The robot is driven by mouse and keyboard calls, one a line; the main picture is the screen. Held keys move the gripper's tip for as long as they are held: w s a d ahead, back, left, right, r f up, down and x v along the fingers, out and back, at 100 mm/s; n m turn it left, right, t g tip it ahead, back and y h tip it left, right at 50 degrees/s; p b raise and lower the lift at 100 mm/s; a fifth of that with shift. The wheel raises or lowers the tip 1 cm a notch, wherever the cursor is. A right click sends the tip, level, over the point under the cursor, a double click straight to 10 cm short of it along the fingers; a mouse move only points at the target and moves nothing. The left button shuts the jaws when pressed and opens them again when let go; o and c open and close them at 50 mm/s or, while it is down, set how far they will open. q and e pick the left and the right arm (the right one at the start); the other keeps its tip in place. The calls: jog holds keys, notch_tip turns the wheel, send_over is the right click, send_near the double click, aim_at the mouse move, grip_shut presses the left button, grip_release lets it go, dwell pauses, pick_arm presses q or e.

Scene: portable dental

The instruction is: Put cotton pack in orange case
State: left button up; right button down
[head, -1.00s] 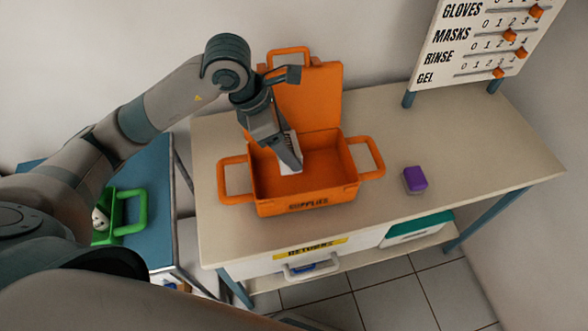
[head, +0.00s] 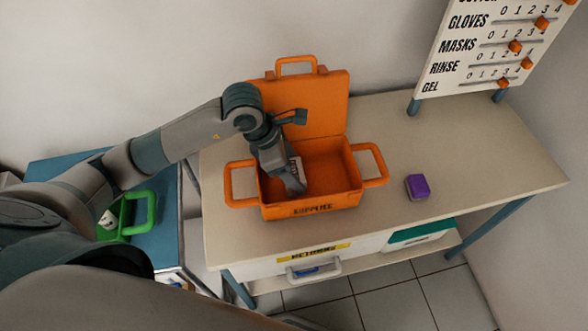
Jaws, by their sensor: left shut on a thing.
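The orange case (head: 312,209) stands open on the table, its lid (head: 322,108) raised at the back and "SUPPLIES" on its front. My left gripper (head: 296,188) reaches down inside the case, in its left half. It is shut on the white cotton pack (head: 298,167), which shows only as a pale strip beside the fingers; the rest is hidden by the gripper. I cannot tell whether the pack touches the case floor. My right gripper is not in view.
A purple block (head: 417,187) lies on the table (head: 480,160) right of the case. A board with sliders (head: 490,45) stands at the back right. A green container (head: 140,215) sits on a blue surface at the left. The table's right side is clear.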

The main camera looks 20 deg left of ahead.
pick_arm(q)
jog(key=shift+f, duration=0.65)
jog(key=o, duration=1.1)
jog(key=shift+c, duration=0.2)
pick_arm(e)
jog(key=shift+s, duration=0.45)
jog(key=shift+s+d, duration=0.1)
